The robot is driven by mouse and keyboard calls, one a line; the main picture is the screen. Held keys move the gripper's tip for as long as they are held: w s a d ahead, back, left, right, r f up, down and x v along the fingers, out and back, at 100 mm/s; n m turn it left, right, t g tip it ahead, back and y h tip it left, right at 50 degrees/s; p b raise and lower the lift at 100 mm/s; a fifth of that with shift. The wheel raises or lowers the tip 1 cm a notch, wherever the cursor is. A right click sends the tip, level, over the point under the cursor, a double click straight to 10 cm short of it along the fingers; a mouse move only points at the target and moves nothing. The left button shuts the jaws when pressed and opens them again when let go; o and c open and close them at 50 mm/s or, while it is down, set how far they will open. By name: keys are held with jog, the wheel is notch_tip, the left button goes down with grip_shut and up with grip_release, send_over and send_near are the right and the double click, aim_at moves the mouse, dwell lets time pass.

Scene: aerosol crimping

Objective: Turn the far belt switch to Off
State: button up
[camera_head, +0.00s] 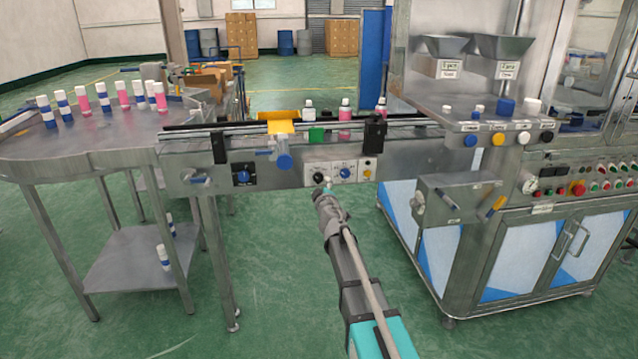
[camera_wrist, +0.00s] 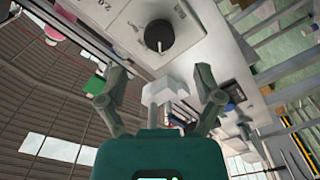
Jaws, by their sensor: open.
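A black rotary knob (camera_head: 318,178) sits on a pale control plate (camera_head: 331,167) on the conveyor's front side. It also shows in the wrist view (camera_wrist: 159,35), round, with a light pointer line. A blue knob (camera_head: 345,172) is to its right on the same panel, and another blue knob (camera_head: 243,175) is on a dark plate further left. Which one is the far belt switch I cannot read. My gripper (camera_head: 326,189) is at the panel, just below the black knob. In the wrist view my gripper (camera_wrist: 161,84) is open, its fingers apart and short of the black knob.
The conveyor (camera_head: 200,147) carries a yellow part (camera_head: 281,124) and several bottles. A blue-handled valve (camera_head: 284,161) protrudes left of the panel. A round table (camera_head: 90,140) with bottles stands left, a filling machine (camera_head: 500,200) right. The green floor in front is open.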

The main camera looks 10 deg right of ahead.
jog(key=shift+s, duration=2.75)
